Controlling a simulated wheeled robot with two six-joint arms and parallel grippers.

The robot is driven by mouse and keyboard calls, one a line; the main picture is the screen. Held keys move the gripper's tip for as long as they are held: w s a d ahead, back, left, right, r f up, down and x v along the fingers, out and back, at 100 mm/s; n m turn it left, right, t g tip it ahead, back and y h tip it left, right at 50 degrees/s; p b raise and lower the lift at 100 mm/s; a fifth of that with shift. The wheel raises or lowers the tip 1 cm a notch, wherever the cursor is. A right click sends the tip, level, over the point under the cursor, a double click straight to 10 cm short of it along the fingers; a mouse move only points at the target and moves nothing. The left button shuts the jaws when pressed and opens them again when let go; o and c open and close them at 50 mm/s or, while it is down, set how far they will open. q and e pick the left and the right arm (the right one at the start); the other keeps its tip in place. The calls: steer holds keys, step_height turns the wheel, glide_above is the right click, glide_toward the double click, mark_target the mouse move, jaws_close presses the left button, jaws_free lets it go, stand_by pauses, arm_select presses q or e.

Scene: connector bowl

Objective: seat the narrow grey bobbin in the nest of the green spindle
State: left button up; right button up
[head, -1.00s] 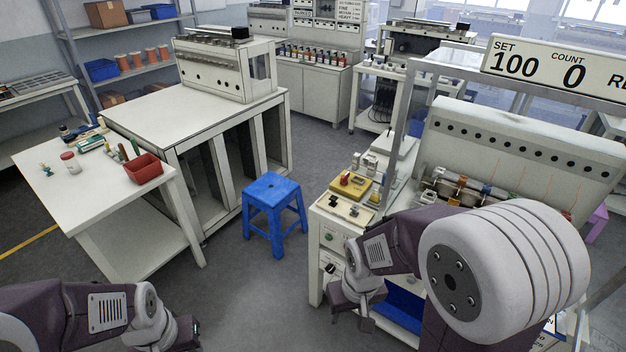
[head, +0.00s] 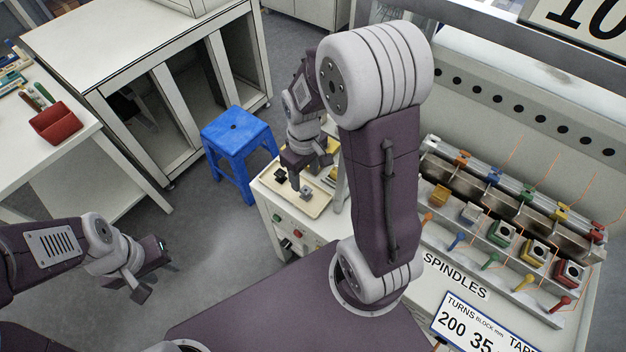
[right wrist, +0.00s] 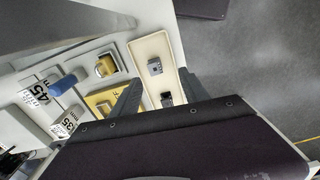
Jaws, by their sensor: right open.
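A small grey bobbin (head: 307,193) and a darker one (head: 281,175) sit on a cream tray (head: 291,206) at the bench's left end. The right wrist view shows the grey one (right wrist: 155,66) and the dark one (right wrist: 167,99); I cannot tell which is narrower. My right gripper (head: 292,175) is open above the tray, and its fingers (right wrist: 160,94) straddle the dark bobbin's end in the picture. The green spindle's nest (head: 500,234) is in the middle of the spindle row. My left gripper (head: 153,274) looks open and empty over the floor.
Orange, blue, yellow (head: 536,252) and red (head: 568,272) spindle stations flank the green one. My right arm stands between tray and spindles. A blue stool (head: 237,140) stands on the floor.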

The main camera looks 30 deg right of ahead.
mark_target(306, 190)
steer(key=shift+n, duration=0.5)
steer(key=f, duration=0.1)
steer(key=w+f, duration=0.1)
steer(key=f, duration=0.2)
steer(key=shift+w+d+f+b, duration=0.1)
steer(key=shift+w+d+b, duration=0.05)
steer(key=shift+d+b, duration=0.2)
steer(key=shift+w+a+f, duration=0.1)
steer(key=shift+a+f, duration=0.05)
steer(key=shift+f, duration=0.15)
steer(key=f, duration=0.5)
steer(key=shift+w+d+f, duration=0.1)
steer(key=shift+d, duration=0.15)
arm_select(q)
steer(key=shift+s+a+f, duration=0.15)
steer(key=shift+a+f, duration=0.2)
steer(key=shift+f, duration=0.45)
arm_select(e)
steer(key=shift+a, duration=0.1)
steer(key=shift+c, duration=0.3)
jaws_close()
arm_select(q)
steer(key=shift+r+p, duration=0.45)
steer(key=shift+r, duration=0.15)
arm_select(e)
step_height(306, 190, up, 10)
